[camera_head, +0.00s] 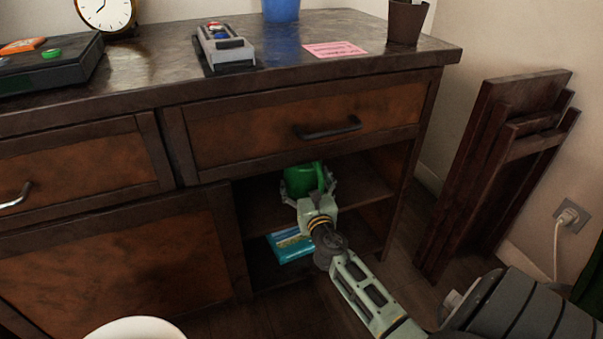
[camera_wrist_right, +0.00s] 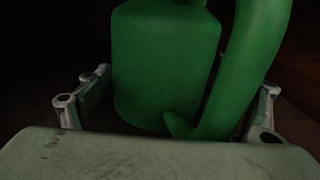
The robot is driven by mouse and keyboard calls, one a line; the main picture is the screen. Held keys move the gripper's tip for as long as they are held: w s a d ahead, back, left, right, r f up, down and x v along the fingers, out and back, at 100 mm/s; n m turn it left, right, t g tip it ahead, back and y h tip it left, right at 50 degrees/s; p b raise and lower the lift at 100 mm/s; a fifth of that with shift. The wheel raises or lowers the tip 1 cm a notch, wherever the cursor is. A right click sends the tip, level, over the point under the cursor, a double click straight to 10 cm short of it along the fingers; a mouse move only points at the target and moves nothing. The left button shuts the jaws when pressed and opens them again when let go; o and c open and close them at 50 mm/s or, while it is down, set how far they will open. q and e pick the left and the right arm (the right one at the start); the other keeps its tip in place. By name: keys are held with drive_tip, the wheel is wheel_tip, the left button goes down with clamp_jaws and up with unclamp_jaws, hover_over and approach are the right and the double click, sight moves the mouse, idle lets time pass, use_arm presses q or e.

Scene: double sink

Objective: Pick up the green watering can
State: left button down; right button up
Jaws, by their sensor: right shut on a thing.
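The green watering can (camera_head: 300,180) is on the upper shelf of the open compartment in the dark wooden cabinet. My right gripper (camera_head: 310,192) reaches into the compartment and is shut on the can, with a finger on either side of it. In the right wrist view the can's body (camera_wrist_right: 165,62) and its curved handle or spout (camera_wrist_right: 245,70) fill the middle, between the fingers of the gripper (camera_wrist_right: 168,110). Whether the can touches the shelf is hidden. My left gripper is not in view.
A closed drawer with a dark handle (camera_head: 330,130) is right above the compartment. A teal box (camera_head: 291,246) lies on the lower shelf. Folded dark wooden furniture (camera_head: 500,170) leans on the wall at right. A white rounded object (camera_head: 135,328) is at the bottom left.

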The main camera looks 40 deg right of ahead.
drive_tip(key=c, duration=0.7)
drive_tip(key=shift+c, duration=0.3)
drive_tip(key=shift+r, duration=0.15)
